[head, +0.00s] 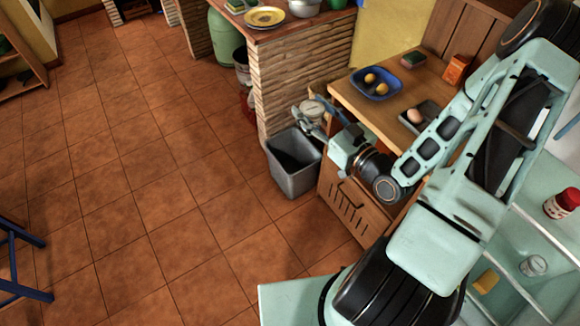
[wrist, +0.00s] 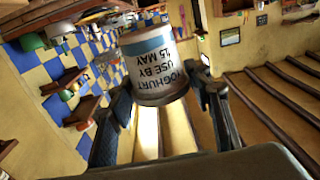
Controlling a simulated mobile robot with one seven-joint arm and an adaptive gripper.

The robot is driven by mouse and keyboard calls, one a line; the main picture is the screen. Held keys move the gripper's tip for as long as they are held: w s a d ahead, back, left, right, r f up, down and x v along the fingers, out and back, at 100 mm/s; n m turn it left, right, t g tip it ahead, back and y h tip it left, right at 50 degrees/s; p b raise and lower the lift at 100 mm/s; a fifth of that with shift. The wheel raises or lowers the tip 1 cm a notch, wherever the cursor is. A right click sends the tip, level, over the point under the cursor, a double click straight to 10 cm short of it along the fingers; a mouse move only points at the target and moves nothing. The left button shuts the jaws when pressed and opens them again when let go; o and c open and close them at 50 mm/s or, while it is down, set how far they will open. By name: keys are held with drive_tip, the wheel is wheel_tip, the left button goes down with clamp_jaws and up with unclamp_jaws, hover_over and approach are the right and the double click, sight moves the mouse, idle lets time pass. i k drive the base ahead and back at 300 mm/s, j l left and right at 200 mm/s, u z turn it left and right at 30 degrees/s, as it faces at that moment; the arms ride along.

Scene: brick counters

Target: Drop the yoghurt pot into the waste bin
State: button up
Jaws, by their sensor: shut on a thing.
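The yoghurt pot (wrist: 152,68) is a white tub with a blue band and dark lettering, reading upside down in the wrist view. My gripper (wrist: 160,98) is shut on it, with one dark finger on each side. In the head view the small pot (head: 312,111) shows at my gripper (head: 310,121), partly hidden by the fingers. The waste bin (head: 296,181) is a grey, open-topped square bin on the floor. My gripper appears just above and beyond its rim in the picture; I cannot tell whether the pot is directly over the opening.
A wooden cabinet (head: 350,208) stands right of the bin, with a blue bowl (head: 365,93) on top and an egg in a dark dish (head: 408,124). A brick counter (head: 300,75) rises behind the bin. The tiled floor (head: 150,190) to the left is clear.

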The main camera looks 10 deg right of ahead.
sight(288, 169)
drive_tip(key=i+j, duration=1.8)
drive_tip(key=j, duration=0.15)
drive_tip(key=i+j+z, duration=0.1)
drive_tip(key=i+j, duration=0.85)
drive_tip(key=z, duration=3.15)
drive_tip(key=k+j, duration=0.05)
